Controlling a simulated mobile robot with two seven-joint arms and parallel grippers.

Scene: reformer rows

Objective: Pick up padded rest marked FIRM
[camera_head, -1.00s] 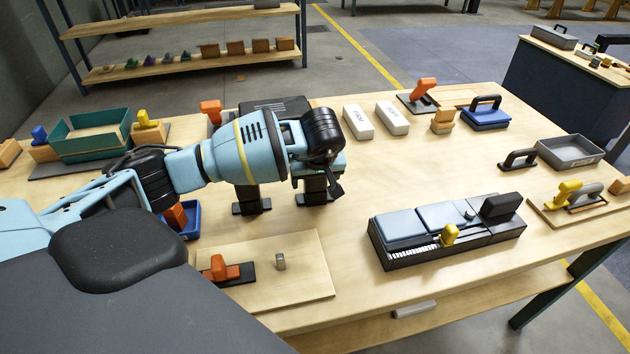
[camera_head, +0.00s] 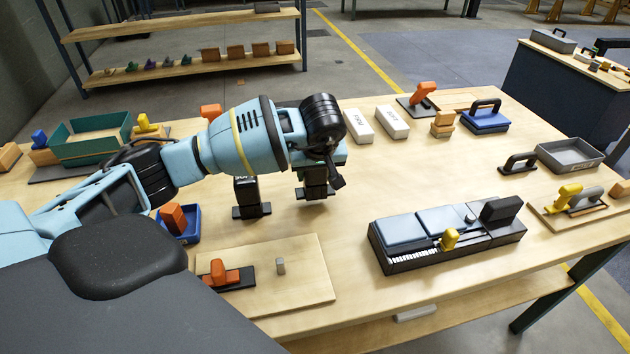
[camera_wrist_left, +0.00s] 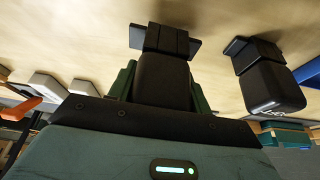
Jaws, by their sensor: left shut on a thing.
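My left gripper (camera_head: 318,165) is shut on a black padded rest (camera_head: 315,190), a dark upright block with a wider foot. In the left wrist view the green fingers lie on both sides of the rest (camera_wrist_left: 163,78). No marking on it can be seen. A second black padded rest (camera_head: 250,198) stands on the table just to the left, with small white lettering near its top, partly hidden by my arm; it also shows in the left wrist view (camera_wrist_left: 268,88). I cannot tell whether the held rest's foot is clear of the table. My right gripper is not in view.
Two white lettered blocks (camera_head: 392,122) lie behind the gripper. A long black-and-blue case (camera_head: 445,235) lies front right. A blue bin (camera_head: 187,225) and a pale board (camera_head: 300,275) are front left. The wooden tabletop (camera_head: 350,200) is bare right of the held rest.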

